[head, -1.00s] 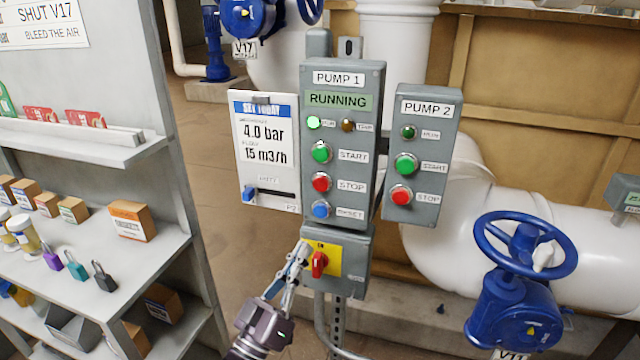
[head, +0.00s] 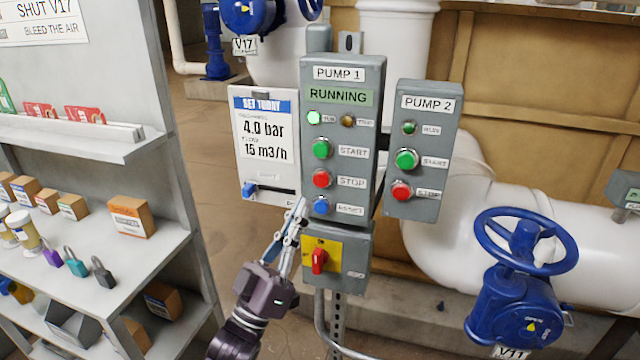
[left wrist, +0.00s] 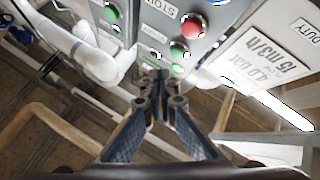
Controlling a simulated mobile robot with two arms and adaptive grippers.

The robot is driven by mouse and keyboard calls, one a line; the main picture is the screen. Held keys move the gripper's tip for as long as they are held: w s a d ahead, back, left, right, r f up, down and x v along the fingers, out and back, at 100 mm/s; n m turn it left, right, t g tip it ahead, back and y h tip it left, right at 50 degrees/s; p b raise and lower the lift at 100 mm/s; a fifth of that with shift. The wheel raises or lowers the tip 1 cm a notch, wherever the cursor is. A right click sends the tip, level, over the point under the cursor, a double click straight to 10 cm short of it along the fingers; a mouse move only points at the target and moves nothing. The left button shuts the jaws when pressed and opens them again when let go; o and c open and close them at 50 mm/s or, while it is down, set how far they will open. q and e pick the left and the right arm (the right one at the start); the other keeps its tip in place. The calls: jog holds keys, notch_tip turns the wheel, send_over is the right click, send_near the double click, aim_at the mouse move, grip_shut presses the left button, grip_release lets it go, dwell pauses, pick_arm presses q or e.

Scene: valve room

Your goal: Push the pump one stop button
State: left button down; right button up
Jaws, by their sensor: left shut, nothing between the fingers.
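The grey PUMP 1 panel (head: 366,130) carries a red STOP button (head: 321,179), with a green START button (head: 322,149) above it and a blue RESET button (head: 321,205) below it. Its display reads RUNNING, and a lamp under it is lit. My left gripper (head: 301,205) is shut and empty, pointing up, its tips just left of the blue button and below the red one. I cannot tell the gap to the panel. In the left wrist view, turned upside down, the shut fingertips (left wrist: 161,82) lie in front of the panel, with a red button (left wrist: 192,25) beyond them. My right gripper is not in view.
The PUMP 2 panel (head: 430,111) stands to the right with its own red STOP button (head: 401,191). A yellow plate with a red switch (head: 319,260) sits below. A setpoint board (head: 262,110) hangs left. Shelves (head: 170,255) stand left; a blue valve wheel (head: 525,240) right.

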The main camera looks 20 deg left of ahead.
aim_at(321, 179)
pick_arm(q)
jog(key=shift+w+d+b, duration=0.1)
jog(key=shift+w+b, duration=0.95)
jog(key=shift+w, duration=2.3)
jog(key=shift+w, duration=0.1)
jog(key=shift+w, duration=0.35)
jog(key=shift+w+b, duration=0.35)
jog(key=shift+w, duration=0.05)
jog(key=shift+s, duration=0.1)
jog(key=shift+s+p, duration=0.45)
jog(key=shift+s, duration=0.35)
